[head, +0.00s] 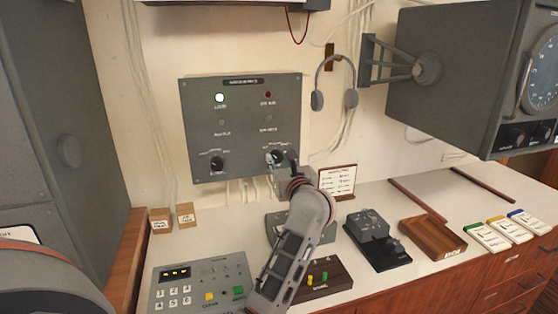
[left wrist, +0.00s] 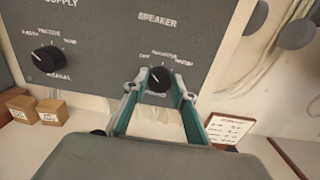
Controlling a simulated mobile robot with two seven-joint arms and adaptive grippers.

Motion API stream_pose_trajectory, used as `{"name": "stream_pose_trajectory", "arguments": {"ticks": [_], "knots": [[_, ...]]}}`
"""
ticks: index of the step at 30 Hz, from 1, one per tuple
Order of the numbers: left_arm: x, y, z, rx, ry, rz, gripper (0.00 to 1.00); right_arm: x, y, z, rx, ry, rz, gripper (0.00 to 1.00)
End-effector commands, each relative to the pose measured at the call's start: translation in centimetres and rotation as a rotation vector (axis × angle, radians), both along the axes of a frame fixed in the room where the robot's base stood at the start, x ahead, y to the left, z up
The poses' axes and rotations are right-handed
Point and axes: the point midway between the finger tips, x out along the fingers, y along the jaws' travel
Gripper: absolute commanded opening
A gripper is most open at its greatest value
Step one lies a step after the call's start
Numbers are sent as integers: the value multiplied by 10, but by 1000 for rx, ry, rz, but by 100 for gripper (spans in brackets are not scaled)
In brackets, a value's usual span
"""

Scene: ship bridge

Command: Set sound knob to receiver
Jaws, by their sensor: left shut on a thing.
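The sound knob (head: 277,156) is the small black knob at the lower right of the grey wall panel (head: 240,135). In the left wrist view the sound knob (left wrist: 158,78) sits below the SPEAKER lettering, with small position labels above it. My left gripper (head: 281,160) reaches up to the panel and is shut on this knob. In the left wrist view the two fingers of the gripper (left wrist: 160,90) lie on either side of it. I cannot tell for certain which label the knob points at. My right gripper is not in view.
Headphones (head: 334,85) hang to the right. A keypad unit (head: 200,285), a telegraph key (head: 375,238) and a wooden tray (head: 432,238) occupy the desk.

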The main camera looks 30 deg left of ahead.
Motion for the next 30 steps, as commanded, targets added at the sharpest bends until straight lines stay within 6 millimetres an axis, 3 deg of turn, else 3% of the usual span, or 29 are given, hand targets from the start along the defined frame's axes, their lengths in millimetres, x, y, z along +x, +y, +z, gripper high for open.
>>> {"name": "stream_pose_trajectory", "arguments": {"ticks": [13,21,30], "knots": [[0,0,3,102,118,0,5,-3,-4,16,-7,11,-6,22],[1,-1,2,248,288,0,5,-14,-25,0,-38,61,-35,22],[2,-1,1,398,461,1,5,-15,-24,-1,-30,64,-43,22]]}}
